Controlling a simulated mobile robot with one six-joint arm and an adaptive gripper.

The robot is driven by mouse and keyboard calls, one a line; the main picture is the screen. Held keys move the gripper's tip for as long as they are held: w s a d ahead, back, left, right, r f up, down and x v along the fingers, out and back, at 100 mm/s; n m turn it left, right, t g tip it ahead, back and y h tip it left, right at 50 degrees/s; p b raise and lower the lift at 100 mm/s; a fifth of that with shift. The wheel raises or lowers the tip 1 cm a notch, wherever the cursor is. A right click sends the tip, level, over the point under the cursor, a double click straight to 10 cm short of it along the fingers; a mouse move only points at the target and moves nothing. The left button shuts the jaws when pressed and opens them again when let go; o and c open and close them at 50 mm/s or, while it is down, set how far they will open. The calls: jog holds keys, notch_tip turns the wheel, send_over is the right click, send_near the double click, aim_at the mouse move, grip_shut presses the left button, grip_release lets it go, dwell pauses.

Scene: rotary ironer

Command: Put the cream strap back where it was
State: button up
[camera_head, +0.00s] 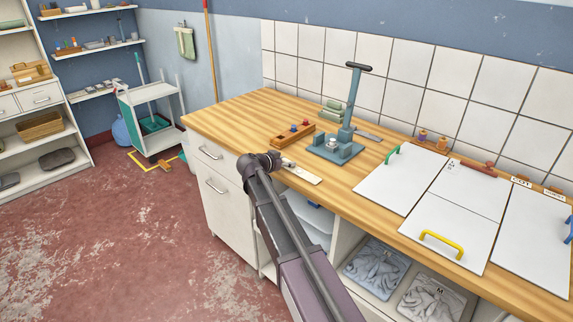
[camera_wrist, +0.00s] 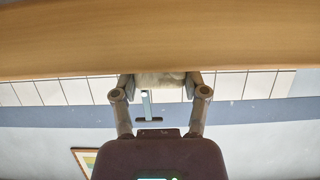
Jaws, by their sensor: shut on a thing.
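The cream strap (camera_head: 303,175) shows in the head view as a pale flat strip at the front edge of the wooden counter, reaching out from my gripper (camera_head: 284,163). In the wrist view my gripper (camera_wrist: 160,82) is shut on a cream piece, the strap (camera_wrist: 160,78), with a finger on each side. The view is upside down, and the counter's wood fills its top. Whether the strap touches the counter is hard to tell. Its gripped end is partly hidden by my gripper in the head view.
A wooden block with coloured knobs (camera_head: 292,134) lies just behind the strap. A blue press stand with a tall lever (camera_head: 337,147) stands to the right. White panels with coloured handles (camera_head: 402,180) cover the right counter. Open shelves with folded bundles (camera_head: 376,268) are below.

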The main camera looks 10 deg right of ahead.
jog(key=shift+f, duration=0.15)
jog(key=o, duration=0.9)
jog(key=shift+r, duration=0.3)
jog(key=p+v, duration=0.4)
jog(key=v, duration=0.8)
jog(key=shift+p, duration=0.3)
jog(key=shift+d+f, duration=0.1)
